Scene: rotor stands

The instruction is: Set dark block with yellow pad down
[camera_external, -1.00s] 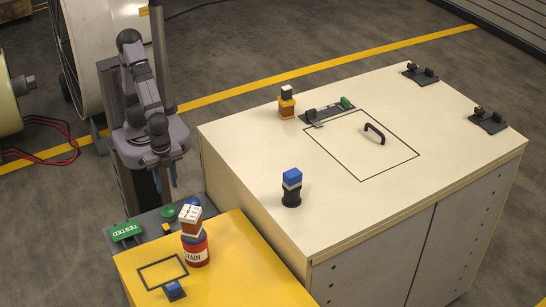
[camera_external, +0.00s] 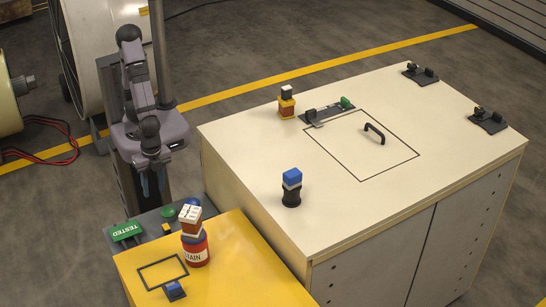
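A small block with a yellow pad on top (camera_external: 167,229) sits on the grey surface beside the yellow table. Its body is dark and mostly too small to make out. My gripper (camera_external: 153,184) hangs above and behind it, pointing down, clear of the block. Its two bluish fingers show apart with a gap between them, and I see nothing held there.
A green "TESTED" sign (camera_external: 126,231) and a green button (camera_external: 168,211) flank the block. A red-and-white stack on a stain can (camera_external: 195,240) stands close at right. The black outlined square (camera_external: 163,272) is empty; a blue-topped block (camera_external: 175,291) sits beside it.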

